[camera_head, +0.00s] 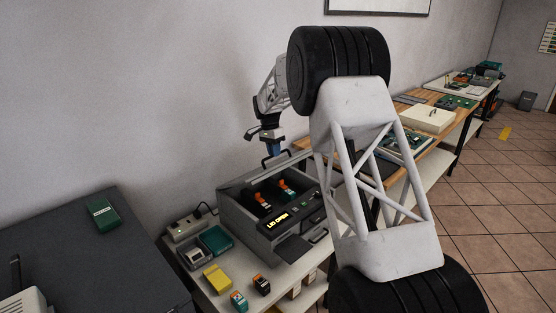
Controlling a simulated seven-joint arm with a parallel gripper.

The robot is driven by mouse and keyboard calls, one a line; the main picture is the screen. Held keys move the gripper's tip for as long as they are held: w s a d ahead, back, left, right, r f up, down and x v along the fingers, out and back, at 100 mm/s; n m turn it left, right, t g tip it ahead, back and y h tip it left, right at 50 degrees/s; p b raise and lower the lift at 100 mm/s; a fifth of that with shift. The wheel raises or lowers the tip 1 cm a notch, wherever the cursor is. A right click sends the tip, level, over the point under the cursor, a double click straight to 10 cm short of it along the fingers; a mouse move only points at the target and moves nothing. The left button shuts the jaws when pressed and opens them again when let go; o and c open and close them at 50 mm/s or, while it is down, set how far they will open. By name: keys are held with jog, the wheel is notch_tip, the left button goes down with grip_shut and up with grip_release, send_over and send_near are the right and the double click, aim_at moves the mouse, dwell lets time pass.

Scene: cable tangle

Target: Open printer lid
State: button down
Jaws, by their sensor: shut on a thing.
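The printer (262,241) is a grey box on a white table. Its top is open, and orange-tipped cartridges (286,188) show inside. Its small display (277,221) is lit with yellow text that appears to read "LID OPEN". A dark handle (283,157) shows at the back of the printer, just under my gripper (271,153). My gripper points down there and is shut on this handle, as far as this small view shows. The lid itself is hard to make out behind the printer's rear edge. My large arm link hides the area right of the printer.
On the table are a green tray (215,239), a yellow block (216,278) and small cartridges (261,285). A power strip (188,228) lies near the wall. A dark cabinet (84,262) stands at left. A long workbench (440,118) with several items runs back right.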

jog(key=w+a+r+g+h, duration=0.1)
jog(key=w+a+r, duration=0.3)
jog(key=w+a, duration=0.7)
jog(key=shift+w+a+r, duration=0.35)
jog(key=shift+a, duration=0.15)
jog(key=shift+w+a+r, duration=0.15)
jog(key=shift+r, duration=0.1)
dwell(0.4)
jog(key=c, duration=1.2)
grip_release()
jog(key=shift+o, duration=0.2)
jog(key=shift+r, duration=0.1)
jog(key=shift+r, duration=0.2)
jog(key=s+d+r, duration=0.2)
jog(key=s, duration=0.5)
jog(key=s+d+r, duration=0.2)
jog(key=s, duration=0.6)
jog(key=shift+d+r, duration=0.3)
jog(key=shift+d, duration=0.1)
